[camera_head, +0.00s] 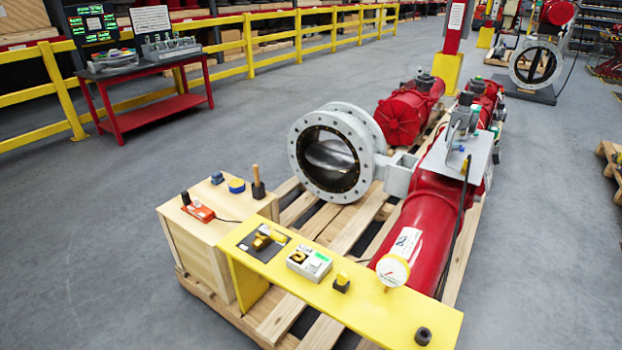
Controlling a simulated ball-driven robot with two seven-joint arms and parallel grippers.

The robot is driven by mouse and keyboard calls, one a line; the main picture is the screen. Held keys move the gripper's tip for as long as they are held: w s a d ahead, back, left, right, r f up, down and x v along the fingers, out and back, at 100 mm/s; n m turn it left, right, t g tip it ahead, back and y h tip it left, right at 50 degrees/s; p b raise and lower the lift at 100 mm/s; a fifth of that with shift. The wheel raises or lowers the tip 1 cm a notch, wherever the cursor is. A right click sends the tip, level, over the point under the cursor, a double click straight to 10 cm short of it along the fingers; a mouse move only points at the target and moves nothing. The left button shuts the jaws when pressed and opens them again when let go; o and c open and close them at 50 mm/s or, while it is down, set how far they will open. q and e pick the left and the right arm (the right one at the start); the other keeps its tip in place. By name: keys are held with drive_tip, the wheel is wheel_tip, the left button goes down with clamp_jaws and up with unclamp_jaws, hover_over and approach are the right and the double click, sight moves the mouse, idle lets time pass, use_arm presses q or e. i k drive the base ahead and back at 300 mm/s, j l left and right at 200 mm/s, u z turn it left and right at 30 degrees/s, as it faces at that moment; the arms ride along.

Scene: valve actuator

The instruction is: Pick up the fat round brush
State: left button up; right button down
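What looks like the fat round brush (258,189) stands upright on top of the wooden crate, near its back right corner. It has a light wooden handle pointing up and a thick dark lower part. Neither of my grippers shows in the head view, and nothing touches the brush.
On the wooden crate (205,253) are an orange device (200,212), a blue item (217,178) and a blue-yellow round item (237,186). A yellow bench (385,322) with small parts stands in front. The large valve (330,155) and red actuator (425,225) rise behind. Floor left is clear.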

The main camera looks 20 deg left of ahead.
sight(255, 171)
drive_tip(key=j+z, duration=0.8)
drive_tip(key=j, duration=0.25)
drive_tip(key=j+z, duration=0.35)
drive_tip(key=j, duration=0.15)
drive_tip(key=k, duration=0.05)
